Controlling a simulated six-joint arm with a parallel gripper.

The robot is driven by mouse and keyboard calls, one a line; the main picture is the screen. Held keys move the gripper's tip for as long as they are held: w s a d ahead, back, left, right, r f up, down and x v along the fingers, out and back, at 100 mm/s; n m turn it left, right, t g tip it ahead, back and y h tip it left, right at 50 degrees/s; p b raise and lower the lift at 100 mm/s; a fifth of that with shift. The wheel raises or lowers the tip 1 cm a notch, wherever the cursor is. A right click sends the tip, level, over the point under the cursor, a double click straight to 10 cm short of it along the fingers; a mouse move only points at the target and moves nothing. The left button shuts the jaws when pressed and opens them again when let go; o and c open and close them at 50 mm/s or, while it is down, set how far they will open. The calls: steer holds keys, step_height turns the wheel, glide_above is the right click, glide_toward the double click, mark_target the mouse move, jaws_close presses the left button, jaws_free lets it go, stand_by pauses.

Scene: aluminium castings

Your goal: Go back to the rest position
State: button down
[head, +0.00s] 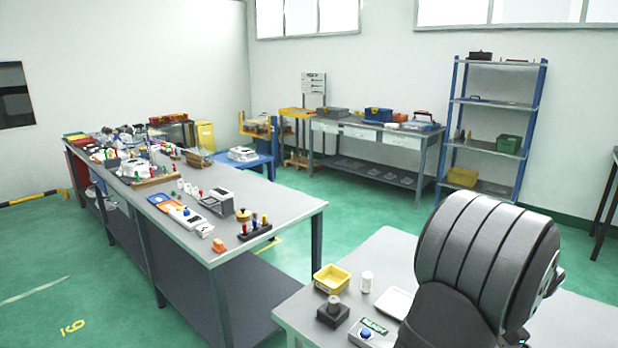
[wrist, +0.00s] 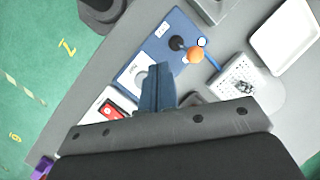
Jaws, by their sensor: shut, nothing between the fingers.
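My gripper (wrist: 158,70) shows in the wrist view with its two blue fingers together, shut and empty. It points down over a grey bench top (wrist: 225,50). Beyond the fingertips lies a blue and white panel (wrist: 133,72) with an orange ball (wrist: 196,55) and a black ball next to it. I cannot tell how high the fingers are above these. In the head view a large grey and black part of my arm fills the lower right, and my gripper cannot be made out there.
In the wrist view a white tray (wrist: 283,40), a perforated white box (wrist: 243,78) and a red-faced device (wrist: 112,108) lie around the fingers. In the head view a yellow bin (head: 331,279) and a white cylinder (head: 367,281) stand near my arm. A long cluttered bench (head: 290,205) stands left.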

steer(key=a+f+t, duration=0.1)
steer(key=a+f+h, duration=0.1)
steer(key=shift+w+a+t, duration=0.1)
steer(key=shift+a+t, duration=0.2)
steer(key=shift+t, duration=0.1)
steer(key=shift+s+a+f+n+t+h, duration=0.2)
steer(key=shift+s+a+f+t+h, duration=0.25)
steer(key=shift+a+h, duration=0.15)
steer(key=shift+s+a+f+n+t+h, duration=0.25)
steer(key=shift+s+a+t+h, duration=0.2)
steer(key=shift+h, duration=0.25)
steer(key=shift+w, duration=0.1)
